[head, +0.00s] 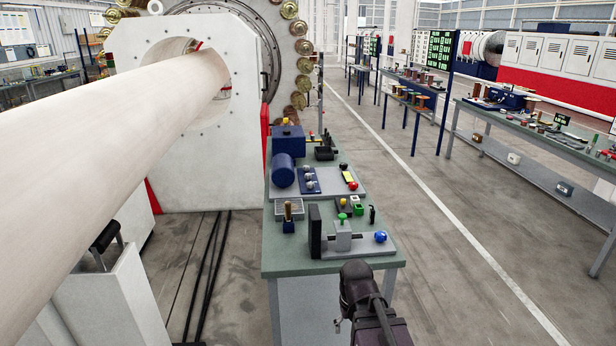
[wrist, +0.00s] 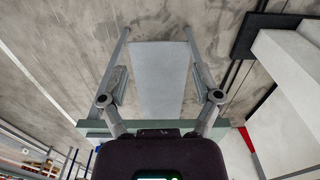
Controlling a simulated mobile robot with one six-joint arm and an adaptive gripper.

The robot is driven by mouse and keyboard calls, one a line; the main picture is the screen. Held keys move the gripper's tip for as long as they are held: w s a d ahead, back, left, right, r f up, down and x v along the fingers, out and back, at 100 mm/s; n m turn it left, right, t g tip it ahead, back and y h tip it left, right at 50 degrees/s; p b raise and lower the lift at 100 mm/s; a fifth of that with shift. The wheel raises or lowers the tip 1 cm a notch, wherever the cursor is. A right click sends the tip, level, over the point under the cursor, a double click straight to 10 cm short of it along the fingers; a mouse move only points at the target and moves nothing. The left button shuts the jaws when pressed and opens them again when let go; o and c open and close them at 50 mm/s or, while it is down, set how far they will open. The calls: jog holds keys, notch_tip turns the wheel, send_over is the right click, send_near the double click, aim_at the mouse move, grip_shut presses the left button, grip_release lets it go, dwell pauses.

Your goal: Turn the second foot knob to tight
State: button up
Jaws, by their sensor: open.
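No knob shows in the wrist view. In the head view, several knobs are on the green-topped bench (head: 285,262). A blue knob (head: 381,236) is at the right end of a grey fixture, and a green knob (head: 342,216) tops its upright block. A red knob (head: 353,185) is farther back, near a blue plate (head: 309,180) with small silver knobs. I cannot tell which one is the second foot knob, or its setting. My gripper (wrist: 160,82) is open and empty, its fingers wide apart. In the head view my dark arm is at the bench's front right; its fingers are hidden.
A blue motor-like unit (head: 283,170) stands at the bench's back left. A wooden-handled tool (head: 288,216) stands at the left edge. A large pale tube (head: 120,140) runs along the left. The floor right of the bench is clear. Other benches (head: 540,130) stand farther right.

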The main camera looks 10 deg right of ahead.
jog(key=w+r+n+p, duration=0.2)
jog(key=w+n, duration=0.3)
jog(key=w, duration=1)
jog(key=w+r+n+p, duration=0.2)
jog(key=w+n, duration=0.4)
jog(key=w, duration=0.9)
jog(key=w+r+n+p, duration=0.2)
jog(key=w+n, duration=0.3)
jog(key=w, duration=1)
jog(key=shift+w+r+n+p, duration=0.35)
jog(key=shift+w+n, duration=0.05)
